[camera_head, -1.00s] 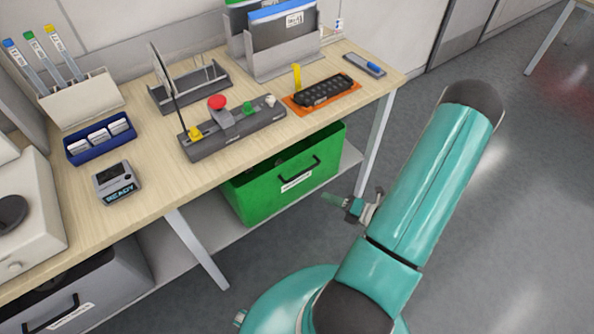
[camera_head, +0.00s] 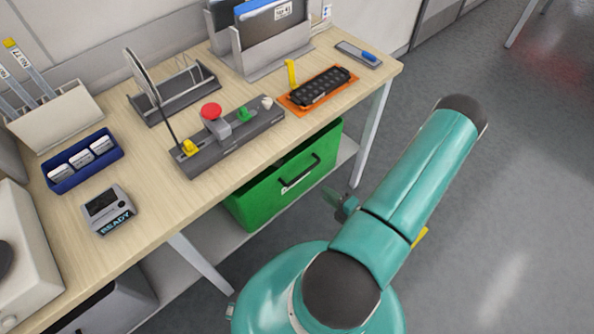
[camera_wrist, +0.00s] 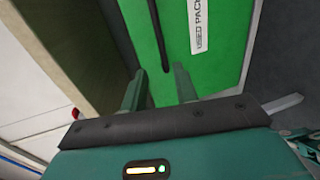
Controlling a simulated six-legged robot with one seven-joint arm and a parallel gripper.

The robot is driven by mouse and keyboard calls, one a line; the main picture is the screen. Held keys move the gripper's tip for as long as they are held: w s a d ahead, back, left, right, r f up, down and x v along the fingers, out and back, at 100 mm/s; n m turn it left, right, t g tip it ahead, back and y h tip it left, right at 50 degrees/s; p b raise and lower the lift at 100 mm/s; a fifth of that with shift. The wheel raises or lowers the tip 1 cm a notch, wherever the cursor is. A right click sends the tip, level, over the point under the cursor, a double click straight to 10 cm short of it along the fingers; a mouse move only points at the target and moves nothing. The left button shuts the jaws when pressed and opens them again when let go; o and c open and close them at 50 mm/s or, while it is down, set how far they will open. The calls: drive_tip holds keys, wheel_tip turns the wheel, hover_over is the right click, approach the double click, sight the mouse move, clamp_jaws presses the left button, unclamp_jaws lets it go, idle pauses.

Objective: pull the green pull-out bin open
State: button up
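The green pull-out bin (camera_head: 262,200) sits under the table at its right end, with a dark handle (camera_head: 300,176) on its front. It looks closed. In the wrist view, the green front (camera_wrist: 232,60) fills the upper middle, with the dark handle (camera_wrist: 157,30) and a white label beside it. My gripper (camera_wrist: 159,73) points at the front, its two fingers apart, open and empty. The lower end of the handle lies between the finger directions; contact is not visible. In the head view my gripper (camera_head: 343,206) is partly hidden by my arm, just right of the bin.
A table leg (camera_head: 371,135) stands right of the bin and another (camera_head: 200,262) left of it. The wooden tabletop (camera_head: 145,190) overhangs the bin and carries a control box (camera_head: 230,135) and trays. A grey bin (camera_head: 120,300) is at lower left. Floor on the right is clear.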

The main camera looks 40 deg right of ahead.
sight(301, 174)
drive_tip(key=x, duration=1.3)
drive_tip(key=shift+w+d+f, duration=0.1)
drive_tip(key=shift+w, duration=0.25)
clamp_jaws()
